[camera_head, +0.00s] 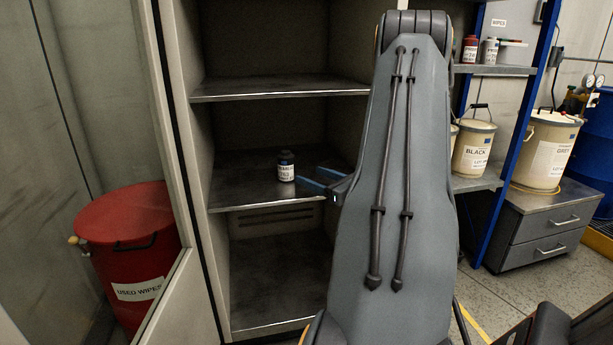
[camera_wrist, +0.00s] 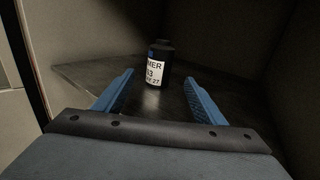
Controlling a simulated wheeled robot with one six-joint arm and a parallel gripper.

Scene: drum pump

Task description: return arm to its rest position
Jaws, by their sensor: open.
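My gripper (camera_head: 321,179) is open, with its two blue fingers apart and nothing between them. It is at the front of the open cabinet's middle shelf (camera_head: 245,192), to the right of a small dark bottle (camera_head: 286,168) with a white label. The bottle stands upright on that shelf. In the wrist view the bottle (camera_wrist: 158,66) stands ahead of the fingertips (camera_wrist: 158,80), apart from them. My raised arm covers the cabinet's right side in the head view.
The cabinet's upper shelf (camera_head: 280,89) lies above my gripper. A red used-wipes bin (camera_head: 125,225) stands at left.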

